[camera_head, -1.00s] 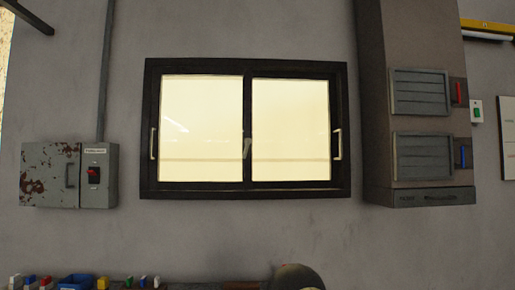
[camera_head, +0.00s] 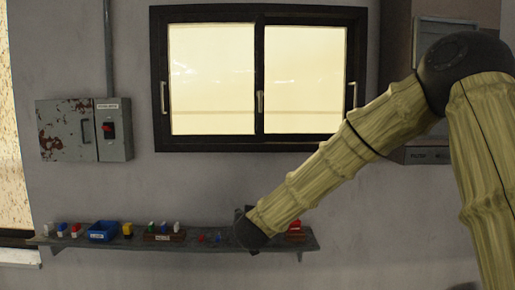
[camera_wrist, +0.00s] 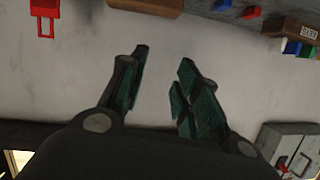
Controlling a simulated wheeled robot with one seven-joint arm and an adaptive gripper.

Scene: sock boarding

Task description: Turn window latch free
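The black-framed two-pane window (camera_head: 260,145) is on the wall in the head view. Its small pale latch (camera_head: 260,101) sits on the middle upright and looks about vertical. My gripper (camera_head: 245,230) is well below the window, in front of the shelf, its fingers hard to make out there. In the wrist view my gripper (camera_wrist: 162,58) has its two dark green-padded fingers apart with nothing between them. Only a bright corner of the window (camera_wrist: 12,162) shows at the lower left there; the latch is not visible in that view.
A narrow shelf (camera_head: 210,246) holds a blue bin (camera_head: 103,231) and several small coloured items. A rusty grey switch box (camera_head: 82,130) is left of the window. A grey cabinet (camera_head: 398,30) at right is partly behind my arm. Wall between window and shelf is clear at left.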

